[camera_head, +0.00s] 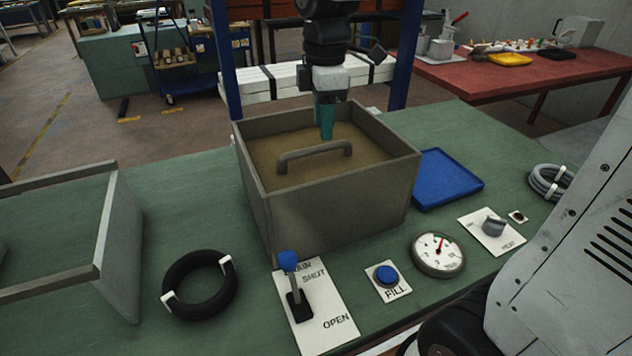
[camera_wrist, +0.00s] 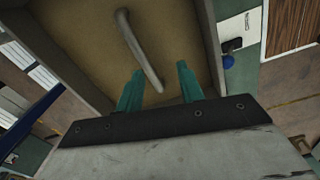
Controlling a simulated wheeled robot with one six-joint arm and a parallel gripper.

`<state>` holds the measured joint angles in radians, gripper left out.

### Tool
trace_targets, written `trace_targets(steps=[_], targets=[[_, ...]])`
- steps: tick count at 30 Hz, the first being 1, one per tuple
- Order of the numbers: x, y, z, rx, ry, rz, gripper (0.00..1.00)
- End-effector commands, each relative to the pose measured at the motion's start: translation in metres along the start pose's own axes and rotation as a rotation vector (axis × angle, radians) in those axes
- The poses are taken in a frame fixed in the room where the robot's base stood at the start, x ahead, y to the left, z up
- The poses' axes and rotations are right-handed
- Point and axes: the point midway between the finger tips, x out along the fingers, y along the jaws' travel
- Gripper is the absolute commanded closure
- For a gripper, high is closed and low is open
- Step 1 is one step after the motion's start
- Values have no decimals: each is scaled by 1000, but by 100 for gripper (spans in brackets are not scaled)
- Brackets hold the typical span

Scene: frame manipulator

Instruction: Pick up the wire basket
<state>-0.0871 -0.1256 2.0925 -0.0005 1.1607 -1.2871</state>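A grey curved handle (camera_head: 314,153) stands above a flat brown surface inside a grey open-topped box (camera_head: 335,215). No wire mesh shows; whatever is below the brown surface is hidden. My gripper (camera_head: 325,138) points down over the box, close to the right part of the handle and seemingly behind it. In the wrist view, the two teal fingers of my gripper (camera_wrist: 160,70) are apart. The handle (camera_wrist: 136,45) runs from the upper middle to between the fingers in the picture. It is not clamped, and I cannot tell its depth relative to the fingertips.
The box walls surround my fingers. A blue tray (camera_head: 446,179) lies to the right. In front are a blue-knobbed drain lever (camera_head: 291,275), a fill button (camera_head: 386,275) and a gauge (camera_head: 437,253). A black ring (camera_head: 199,285) and a grey frame (camera_head: 118,235) are left.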

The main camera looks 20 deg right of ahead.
Motion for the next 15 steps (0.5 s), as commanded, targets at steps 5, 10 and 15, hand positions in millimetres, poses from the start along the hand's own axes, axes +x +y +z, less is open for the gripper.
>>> trace_targets(steps=[5, 10, 15], targets=[[10, 26, -12, -166, -2, -13, 62], [24, 30, -13, -200, -2, -16, 62], [43, 30, -11, -198, -3, -17, 62]])
